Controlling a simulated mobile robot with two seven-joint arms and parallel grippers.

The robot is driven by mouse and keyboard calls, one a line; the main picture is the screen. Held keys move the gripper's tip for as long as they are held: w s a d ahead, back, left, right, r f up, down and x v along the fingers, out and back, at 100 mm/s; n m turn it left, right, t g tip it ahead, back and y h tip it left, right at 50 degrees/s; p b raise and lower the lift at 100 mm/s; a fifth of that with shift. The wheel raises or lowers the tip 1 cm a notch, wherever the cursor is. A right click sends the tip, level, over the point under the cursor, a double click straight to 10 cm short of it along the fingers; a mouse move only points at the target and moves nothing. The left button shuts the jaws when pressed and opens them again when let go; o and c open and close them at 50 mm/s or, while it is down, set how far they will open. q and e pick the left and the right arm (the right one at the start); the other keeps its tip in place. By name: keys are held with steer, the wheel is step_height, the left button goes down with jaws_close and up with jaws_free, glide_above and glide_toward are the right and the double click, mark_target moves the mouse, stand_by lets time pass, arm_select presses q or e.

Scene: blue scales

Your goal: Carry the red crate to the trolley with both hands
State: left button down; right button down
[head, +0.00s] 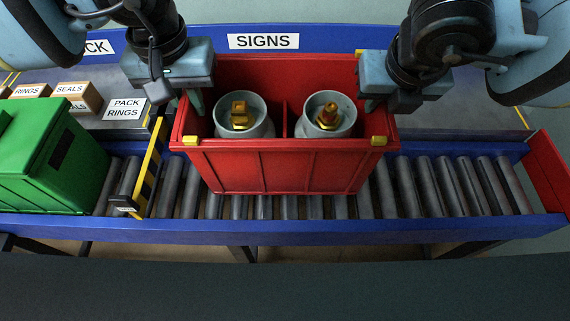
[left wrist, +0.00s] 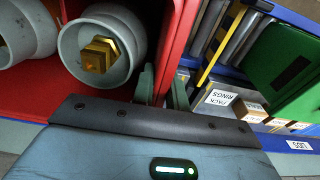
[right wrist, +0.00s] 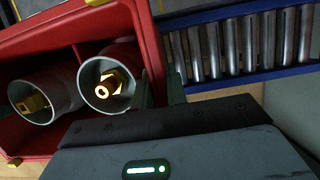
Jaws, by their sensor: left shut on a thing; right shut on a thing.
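The red crate (head: 290,168) sits on or just above the roller conveyor in the head view; I cannot tell if it touches the rollers. Two grey cylinders with brass fittings, a left one (head: 243,127) and a right one (head: 333,124), stand inside it, one on each side of a divider. My left gripper (head: 193,100) is shut on the crate's left wall, which also shows in the left wrist view (left wrist: 178,45). My right gripper (head: 374,100) is shut on the right wall, which also shows in the right wrist view (right wrist: 150,50). No trolley is visible.
A green crate (head: 50,160) stands at the left on the conveyor, behind a yellow-black striped bar (head: 150,167). Bare rollers (head: 450,188) lie to the right, up to a red end piece (head: 547,170). Small labelled boxes (head: 78,95) sit at the back left.

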mark_target(195, 125)
arm_select(q)
steer(key=shift+w+a+r, duration=0.1)
steer(key=shift+a, duration=0.05)
arm_select(e)
steer(key=shift+w+d+r, duration=0.1)
steer(key=shift+d, duration=0.05)
